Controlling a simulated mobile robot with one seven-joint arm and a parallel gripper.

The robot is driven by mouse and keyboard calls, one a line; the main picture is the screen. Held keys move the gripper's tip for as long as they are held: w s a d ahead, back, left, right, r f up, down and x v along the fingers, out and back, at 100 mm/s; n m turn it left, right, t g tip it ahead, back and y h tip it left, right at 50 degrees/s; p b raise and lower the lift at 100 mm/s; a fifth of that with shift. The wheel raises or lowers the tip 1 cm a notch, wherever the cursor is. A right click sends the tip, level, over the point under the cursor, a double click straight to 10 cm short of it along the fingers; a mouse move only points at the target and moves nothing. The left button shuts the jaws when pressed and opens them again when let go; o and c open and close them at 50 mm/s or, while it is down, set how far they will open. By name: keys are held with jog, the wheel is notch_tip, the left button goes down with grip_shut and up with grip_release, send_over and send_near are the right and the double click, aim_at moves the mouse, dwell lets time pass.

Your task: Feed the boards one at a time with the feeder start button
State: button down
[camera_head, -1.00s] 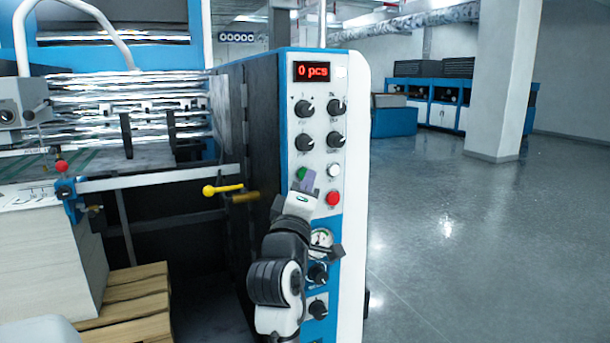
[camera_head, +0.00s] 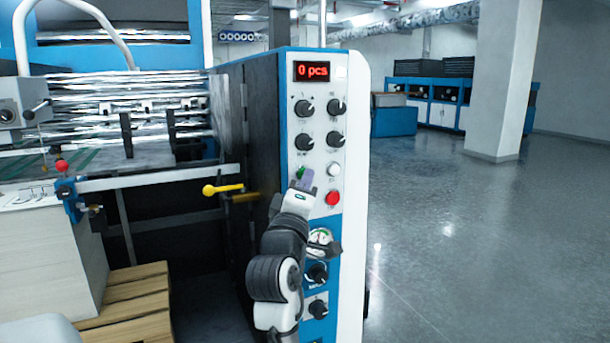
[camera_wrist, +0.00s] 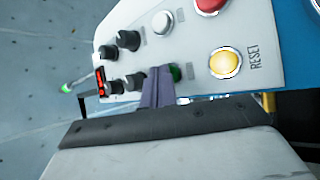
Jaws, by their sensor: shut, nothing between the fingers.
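The green button (camera_head: 300,172) is on the white control panel (camera_head: 350,230), partly covered by my gripper in the head view. In the wrist view the green button (camera_wrist: 175,73) shows just beside my fingertips. My gripper (camera_head: 306,178) is shut and empty, its purple fingers (camera_wrist: 157,84) close to the button. I cannot tell whether they touch it. The red display (camera_head: 312,72) reads "0 pcs". A pale stack (camera_head: 45,250), likely the boards, stands on a wooden pallet (camera_head: 130,300) at the left.
Close by are a white button (camera_head: 334,169), a red button (camera_head: 332,198), several black knobs (camera_head: 304,108) and a gauge (camera_head: 320,237). A yellow RESET button (camera_wrist: 225,62) shows in the wrist view. A yellow-handled lever (camera_head: 222,189) sticks out left. The floor at right is clear.

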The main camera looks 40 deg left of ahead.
dwell(0.5)
jog(key=shift+s+d, duration=0.3)
jog(key=shift+d, duration=0.35)
